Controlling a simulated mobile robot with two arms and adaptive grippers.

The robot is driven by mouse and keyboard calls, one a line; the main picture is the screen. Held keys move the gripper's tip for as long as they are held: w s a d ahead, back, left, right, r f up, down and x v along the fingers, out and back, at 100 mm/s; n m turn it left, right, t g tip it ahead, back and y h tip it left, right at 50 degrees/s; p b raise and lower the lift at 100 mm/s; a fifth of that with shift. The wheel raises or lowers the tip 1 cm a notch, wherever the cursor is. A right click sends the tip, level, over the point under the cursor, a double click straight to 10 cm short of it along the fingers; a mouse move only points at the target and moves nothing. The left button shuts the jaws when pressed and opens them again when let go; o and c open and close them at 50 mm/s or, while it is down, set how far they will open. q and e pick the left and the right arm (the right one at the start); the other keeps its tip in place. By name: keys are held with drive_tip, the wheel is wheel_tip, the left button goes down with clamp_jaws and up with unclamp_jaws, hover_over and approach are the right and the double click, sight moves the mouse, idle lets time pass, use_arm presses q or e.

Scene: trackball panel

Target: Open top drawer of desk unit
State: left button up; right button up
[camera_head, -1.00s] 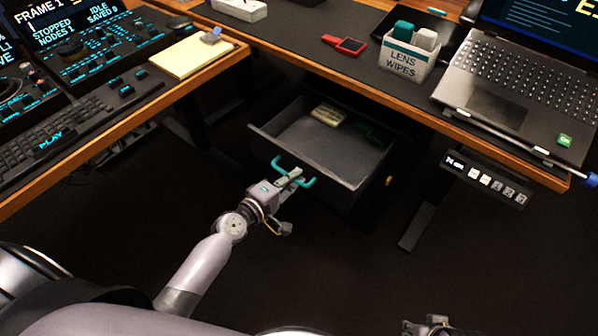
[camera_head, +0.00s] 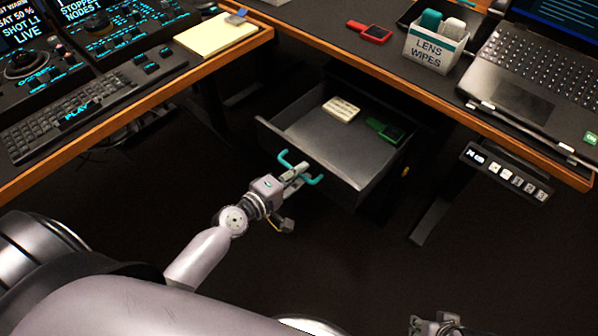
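The top drawer (camera_head: 318,140) of the desk unit is pulled out below the desk, with its grey floor and side walls in view. Its teal handle (camera_head: 313,181) is on the front face, near the picture's middle. My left gripper (camera_head: 297,171) is at the handle, with its fingers around the middle of the bar; they look closed on it. My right gripper (camera_head: 440,326) is at the bottom edge, away from the drawer and partly cut off; its fingers are not clear.
In the drawer lie a cream block (camera_head: 341,109) and a dark green device (camera_head: 384,129). On the desk stand a lens wipes box (camera_head: 432,52), a red tool (camera_head: 369,32) and a laptop (camera_head: 521,86). A control panel (camera_head: 507,172) hangs under the right desk edge. The floor before the drawer is clear.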

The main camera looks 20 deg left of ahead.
use_arm(q)
drive_tip(key=v, duration=1.2)
idle(0.3)
idle(0.4)
